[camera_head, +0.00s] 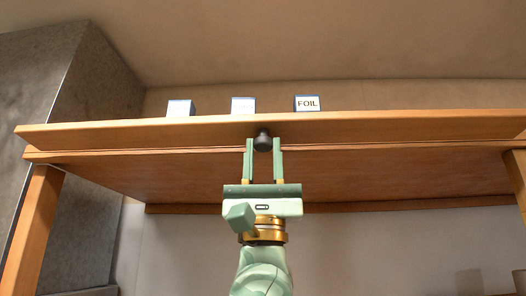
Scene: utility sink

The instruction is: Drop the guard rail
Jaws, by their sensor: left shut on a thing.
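The guard rail (150,134) is a long wooden board along the front edge of a high wooden shelf. It stands upright in front of the things on the shelf. A round black knob (263,134) sits on its front face near the middle. My left gripper (263,146) reaches up from below, with one green finger on each side of the knob, and is shut on it. The lower part of the knob lies between the fingertips. My right gripper is not in view.
Three small boxes stand behind the rail: one on the left (180,107), one in the middle (243,104) and one marked FOIL (307,103). Their lower parts are hidden. Wooden posts stand at left (32,225) and right. A grey cabinet (85,150) is at left.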

